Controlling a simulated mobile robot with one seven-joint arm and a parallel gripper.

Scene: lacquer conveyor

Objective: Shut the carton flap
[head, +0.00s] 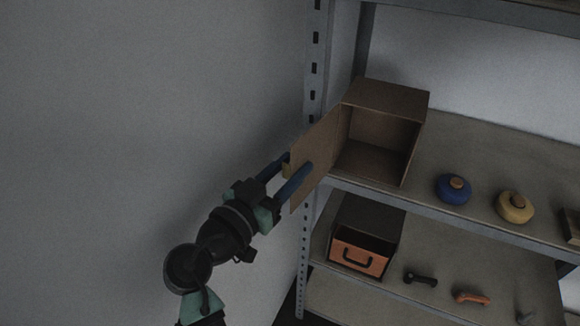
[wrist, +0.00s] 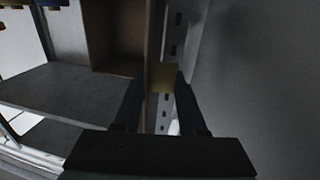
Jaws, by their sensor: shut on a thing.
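The cardboard carton (head: 398,98) stands on the upper shelf at its left end, with its front open and empty inside. Its flap (head: 323,142) is swung open to the left, past the shelf's front edge. The flap (wrist: 151,50) shows there as a narrow strip, nearly edge-on, beside the carton's opening (wrist: 112,35).
A blue round pot (head: 453,190) and a yellow one (head: 515,207) stand right of the carton on the upper shelf (head: 480,150). Below are an orange-fronted drawer box (head: 358,259), a dark handle (head: 420,278) and an orange handle (head: 471,297). A perforated post (head: 315,70) stands close behind the flap.

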